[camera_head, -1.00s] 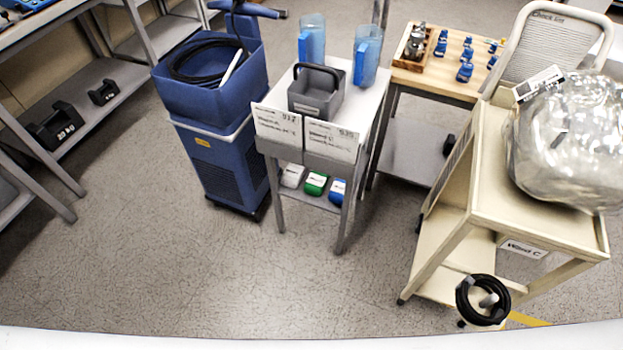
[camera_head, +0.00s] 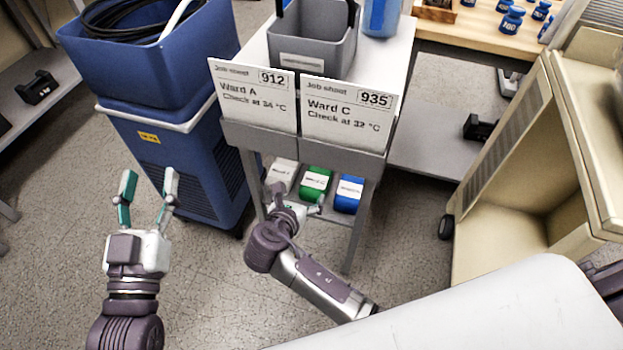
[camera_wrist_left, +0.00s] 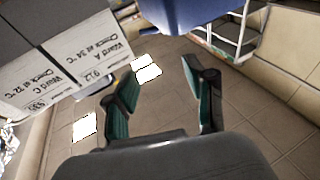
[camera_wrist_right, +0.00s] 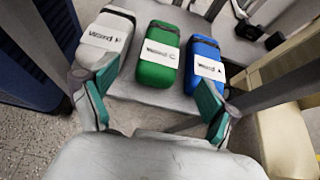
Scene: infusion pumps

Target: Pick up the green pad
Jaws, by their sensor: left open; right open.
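The green pad (camera_head: 316,182) lies on the lower shelf of the small grey cart, between a white pad (camera_head: 281,175) and a blue pad (camera_head: 348,193). In the right wrist view the green pad (camera_wrist_right: 159,58) lies just beyond the fingers, with a white label that seems to read Ward C. My right gripper (camera_head: 299,199) is open and empty at the front of that shelf, its fingers spread wider than the green pad. It also shows in the right wrist view (camera_wrist_right: 155,92). My left gripper (camera_head: 150,182) is open and empty in front of the blue bin unit.
The cart's job sheets (camera_head: 345,115) and top overhang the shelf, and its legs flank the pads. A blue wheeled unit (camera_head: 185,165) stands left, a beige cart (camera_head: 530,190) right. The floor in front of the small cart is partly clear.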

